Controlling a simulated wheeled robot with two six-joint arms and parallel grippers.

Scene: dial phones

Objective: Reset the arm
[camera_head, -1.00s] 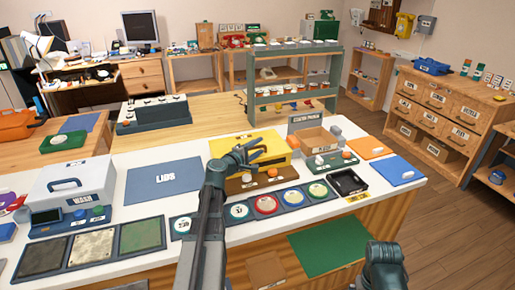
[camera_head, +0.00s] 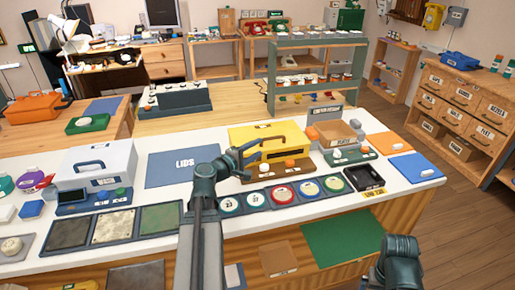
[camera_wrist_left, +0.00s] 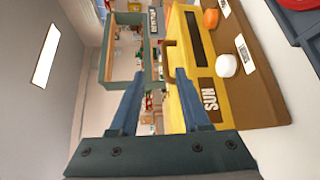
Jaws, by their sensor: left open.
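My left gripper (camera_head: 268,150) is raised over the white worktop, in front of the yellow box (camera_head: 254,133). It is open, and nothing shows between its two blue fingers in the left wrist view (camera_wrist_left: 158,80). There the yellow box (camera_wrist_left: 187,50), with a brown front strip reading "SUN", lies beyond the fingers. Whether a finger touches the box cannot be told. My left arm reaches up from the bottom middle of the head view. Part of my right arm shows at the bottom right, but its gripper is not in view.
A blue "LIDS" mat (camera_head: 183,168) lies left of the gripper. A row of round dials (camera_head: 283,194) lies in front of the box. A black tray (camera_head: 364,179) and a blue panel (camera_head: 415,167) are to the right. A grey-green rack (camera_head: 271,80) stands behind.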

